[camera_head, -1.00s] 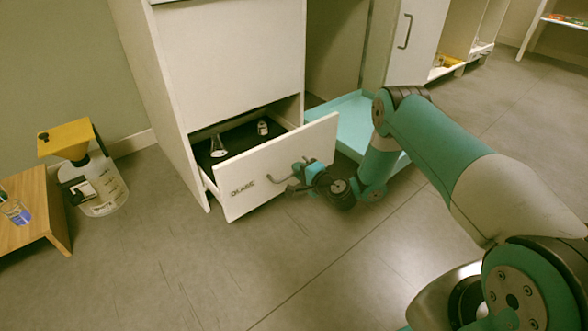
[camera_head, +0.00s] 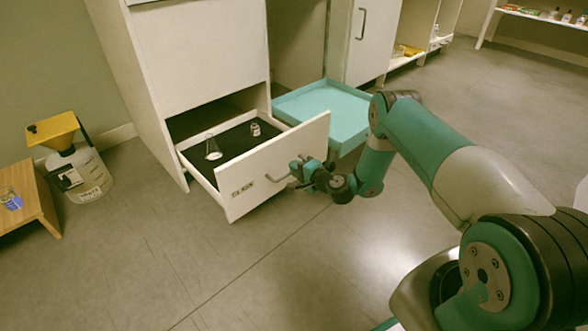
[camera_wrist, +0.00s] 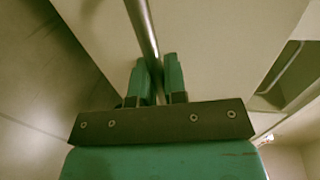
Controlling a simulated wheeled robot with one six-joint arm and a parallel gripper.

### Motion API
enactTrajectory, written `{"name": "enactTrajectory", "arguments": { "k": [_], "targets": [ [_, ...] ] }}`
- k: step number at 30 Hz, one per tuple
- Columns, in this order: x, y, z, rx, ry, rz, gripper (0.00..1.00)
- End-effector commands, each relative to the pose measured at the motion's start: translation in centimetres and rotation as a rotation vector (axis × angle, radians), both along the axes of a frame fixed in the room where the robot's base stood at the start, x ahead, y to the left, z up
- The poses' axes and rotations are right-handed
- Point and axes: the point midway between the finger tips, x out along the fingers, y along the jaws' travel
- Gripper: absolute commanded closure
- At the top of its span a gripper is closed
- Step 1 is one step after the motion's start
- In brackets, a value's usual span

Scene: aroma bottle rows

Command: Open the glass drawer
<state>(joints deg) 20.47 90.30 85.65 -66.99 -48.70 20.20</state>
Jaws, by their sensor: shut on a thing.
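The glass drawer (camera_head: 251,188) is the bottom drawer of the white cabinet and stands pulled well out. Its white front carries a dark label, partly legible, and a bar handle (camera_head: 279,178). On its dark floor stand a clear conical flask (camera_head: 213,149) and a small bottle (camera_head: 255,129), both upright. My gripper (camera_head: 298,168) is at the right part of the drawer front, shut on the handle. In the wrist view the handle bar (camera_wrist: 146,40) runs between the two green fingers of my gripper (camera_wrist: 154,78).
A teal tray-like drawer (camera_head: 335,107) stands out to the right, behind my forearm. At left are a jug with a yellow funnel (camera_head: 56,130) and a low wooden table (camera_head: 27,199). The floor in front (camera_head: 190,270) is clear.

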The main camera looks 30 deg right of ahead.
Motion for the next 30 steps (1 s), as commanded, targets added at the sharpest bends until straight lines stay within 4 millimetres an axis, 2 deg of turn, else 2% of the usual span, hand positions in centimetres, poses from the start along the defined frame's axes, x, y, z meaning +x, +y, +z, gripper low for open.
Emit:
{"name": "enactTrajectory", "arguments": {
  "k": [7,8,9,11,19,23,26,30],
  "targets": [
    [0.0,0.4,-0.1,0.003,0.003,0.008,1.00],
    [0.0,0.4,-0.1,0.003,0.003,0.008,0.83],
    [0.0,0.4,-0.1,0.003,0.003,0.007,0.74],
    [0.0,0.4,-0.1,0.002,0.003,0.007,0.63],
    [0.0,0.2,0.0,0.000,0.001,0.003,0.63],
    [-0.9,-0.1,0.4,0.002,0.004,0.002,0.63],
    [-2.5,-0.7,0.9,0.004,0.007,0.000,0.63],
    [-5.8,-1.7,1.8,0.008,0.008,-0.003,0.63]
  ]
}}
